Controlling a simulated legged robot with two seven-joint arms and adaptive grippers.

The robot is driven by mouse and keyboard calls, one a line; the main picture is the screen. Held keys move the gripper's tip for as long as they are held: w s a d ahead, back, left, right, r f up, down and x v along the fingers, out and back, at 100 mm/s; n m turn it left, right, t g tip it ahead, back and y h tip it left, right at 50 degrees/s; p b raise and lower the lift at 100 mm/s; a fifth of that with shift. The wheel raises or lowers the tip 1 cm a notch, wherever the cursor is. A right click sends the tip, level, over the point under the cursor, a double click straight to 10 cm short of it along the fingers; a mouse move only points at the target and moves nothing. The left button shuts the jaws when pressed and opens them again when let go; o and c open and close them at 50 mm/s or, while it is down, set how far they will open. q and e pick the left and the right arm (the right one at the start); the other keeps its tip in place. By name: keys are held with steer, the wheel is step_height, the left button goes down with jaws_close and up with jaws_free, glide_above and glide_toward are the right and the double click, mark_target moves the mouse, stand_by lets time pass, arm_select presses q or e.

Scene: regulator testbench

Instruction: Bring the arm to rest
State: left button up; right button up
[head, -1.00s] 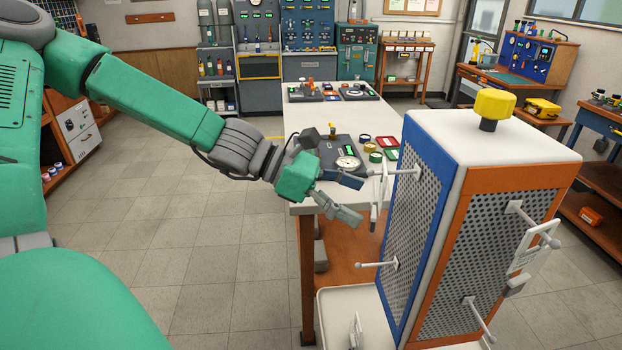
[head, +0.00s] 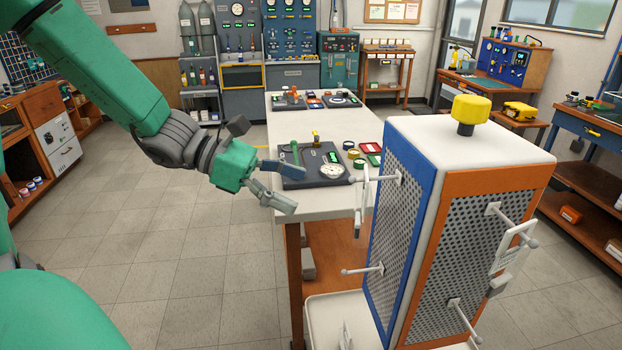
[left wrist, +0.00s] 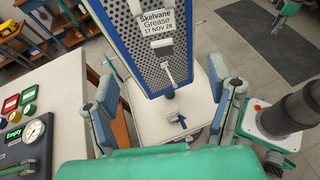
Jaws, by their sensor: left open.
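My left gripper (head: 280,185) is open and empty in the head view. It hangs in the air at the near left corner of the white-topped table, left of the pegboard tower. In the left wrist view the left gripper's fingers (left wrist: 170,108) are spread wide, with nothing between them. My left arm (head: 105,70) comes in from the upper left and slopes down to the gripper. My right gripper does not show in the head view.
A pegboard tower (head: 400,235) with a yellow knob, pegs and hanging tags stands close on the right. The table (head: 325,125) bears a dark gauge panel (head: 300,172) near the gripper. The tiled floor (head: 170,240) at left is clear.

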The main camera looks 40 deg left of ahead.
arm_select(q)
steer(key=shift+a, duration=0.15)
steer(key=s+a+f+m+g+y+b, duration=0.1)
steer(key=s+f+m+g+y+b, duration=0.2)
steer(key=f, duration=0.7)
steer(key=s+a+f+m+g+y, duration=0.1)
steer(key=s+f+m+g+y, duration=0.3)
steer(key=f, duration=0.5)
steer(key=s+a+f+m+g+y+b, duration=0.15)
steer(key=s+f+m+y, duration=0.3)
steer(key=f, duration=0.55)
steer(key=s+d+f+m+b, duration=0.1)
steer(key=s+d+f+m, duration=0.2)
steer(key=d+f+m, duration=0.2)
steer(key=s+d+f+m+t+b, duration=0.1)
steer(key=s+d+f+m, duration=0.3)
steer(key=f+m, duration=0.5)
steer(key=shift+d+b, duration=0.5)
steer(key=shift+d, duration=0.4)
steer(key=shift+w+a+t, duration=0.1)
steer(key=shift+w+t, duration=0.05)
steer(key=shift+t, duration=0.1)
